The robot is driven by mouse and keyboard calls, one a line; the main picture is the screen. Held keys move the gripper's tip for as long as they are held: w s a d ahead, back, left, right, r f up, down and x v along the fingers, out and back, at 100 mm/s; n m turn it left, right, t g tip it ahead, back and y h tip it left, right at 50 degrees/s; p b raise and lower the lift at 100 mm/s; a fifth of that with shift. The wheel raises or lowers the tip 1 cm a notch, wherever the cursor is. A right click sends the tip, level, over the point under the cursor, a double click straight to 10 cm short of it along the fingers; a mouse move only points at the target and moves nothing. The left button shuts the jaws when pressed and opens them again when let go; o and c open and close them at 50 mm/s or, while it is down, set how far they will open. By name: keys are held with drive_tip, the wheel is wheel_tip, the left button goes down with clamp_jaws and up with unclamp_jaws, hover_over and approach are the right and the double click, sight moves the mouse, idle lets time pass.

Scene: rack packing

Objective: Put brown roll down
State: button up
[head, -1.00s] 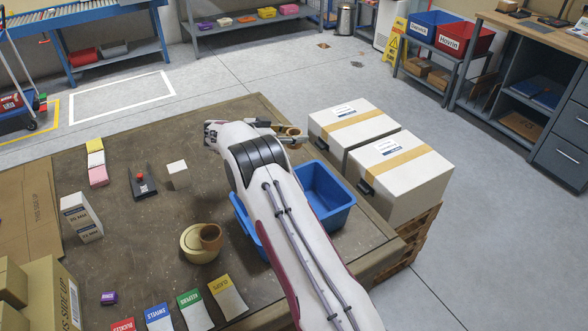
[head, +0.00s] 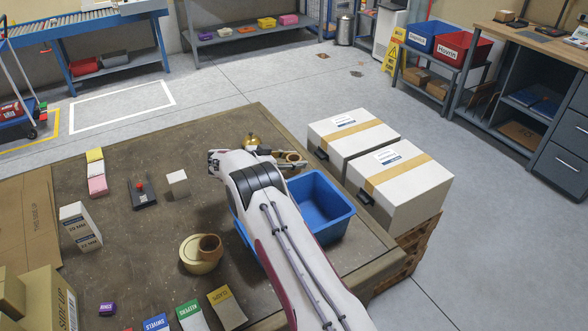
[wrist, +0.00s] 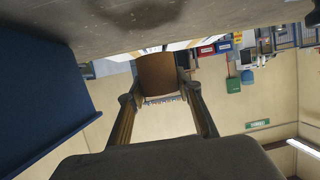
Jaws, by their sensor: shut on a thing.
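A brown roll (head: 294,157), a short hollow ring, is between the fingers of my gripper (head: 291,162), past the far end of the blue bin. It also shows in the wrist view (wrist: 157,75), between the two dark finger links. My gripper is shut on it. The roll is near the far right part of the brown table (head: 130,245); I cannot tell whether it touches the top.
The blue bin (head: 335,222) stands close to my arm; it fills the left of the wrist view (wrist: 40,100). White cartons (head: 405,175) stand to the right. A brass-coloured object (head: 251,141) is just beyond the gripper. A white cube (head: 178,183) lies to the left.

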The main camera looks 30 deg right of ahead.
drive_tip(key=shift+f, duration=0.1)
drive_tip(key=shift+f, duration=1.75)
drive_tip(key=shift+f, duration=0.1)
drive_tip(key=o, duration=1.1)
drive_tip(key=v, duration=1.2)
